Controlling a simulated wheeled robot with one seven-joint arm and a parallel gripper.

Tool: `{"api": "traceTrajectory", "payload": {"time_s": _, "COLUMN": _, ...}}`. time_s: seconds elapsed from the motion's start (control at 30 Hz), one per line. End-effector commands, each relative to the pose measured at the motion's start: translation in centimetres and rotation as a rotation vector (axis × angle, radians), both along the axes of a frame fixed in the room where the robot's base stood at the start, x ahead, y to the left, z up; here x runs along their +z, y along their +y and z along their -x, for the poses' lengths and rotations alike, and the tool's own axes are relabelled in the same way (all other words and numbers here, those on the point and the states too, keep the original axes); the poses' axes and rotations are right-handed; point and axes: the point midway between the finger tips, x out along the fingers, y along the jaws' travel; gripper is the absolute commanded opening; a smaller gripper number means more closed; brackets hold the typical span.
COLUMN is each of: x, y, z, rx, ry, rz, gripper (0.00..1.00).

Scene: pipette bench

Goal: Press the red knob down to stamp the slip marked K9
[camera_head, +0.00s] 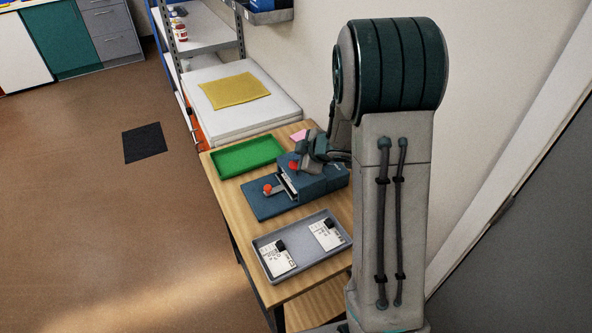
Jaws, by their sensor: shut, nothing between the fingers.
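A blue stamping device (313,183) stands on the wooden table with a flat blue plate (262,207) to its left. A red part (293,165) shows at its top, right beside my gripper (300,162). An orange-red ball (267,189) sits lower, at the left of a pale slot. My gripper is over the device's top, shut and empty; I cannot tell whether it touches the red part. Two white slips lie in the grey tray, a left slip (277,263) and a right slip (324,236), each with a black piece on it. Their marks are too small to read.
The grey tray (297,274) is at the table's near end. A green tray (247,157) lies behind the device, with a pink pad (298,136) nearby. A yellow cloth (233,91) lies on a white surface beyond. The wall is close on the right.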

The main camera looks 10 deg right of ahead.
Motion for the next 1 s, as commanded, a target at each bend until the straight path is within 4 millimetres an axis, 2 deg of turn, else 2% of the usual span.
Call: {"api": "traceTrajectory", "payload": {"time_s": 1.0, "x": -1.3, "y": 0.0, "z": 0.0, "rx": 0.001, "ry": 0.001, "rz": 0.0, "gripper": 0.0}}
